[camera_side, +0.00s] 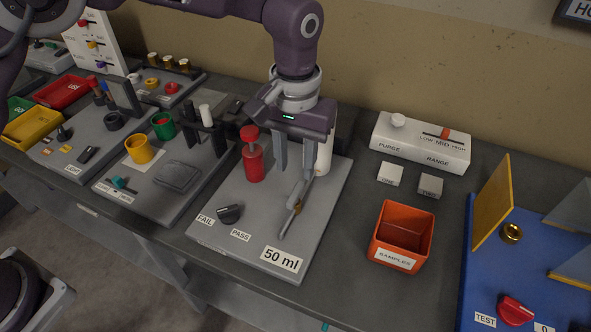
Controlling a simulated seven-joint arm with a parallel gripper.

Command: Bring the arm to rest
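My gripper (295,171) hangs pointing down over the grey board marked 50 ml (218,242), in the middle of the picture. Its two fingers are apart and I see nothing held between them. A slim metal tool with a brass part (296,206) slants just below the fingertips; whether it touches the right finger I cannot tell. A red bottle-like piece with a round top (254,160) stands upright to the left of the fingers. A white cylinder (325,152) stands behind the right finger, partly hidden. A dark knob (230,214) sits near the FAIL and PASS labels.
An orange-red SAMPLES bin (402,236) stands right of the board. A blue board (478,282) with a yellow panel (492,203) is far right. Several cups and trays crowd the left.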

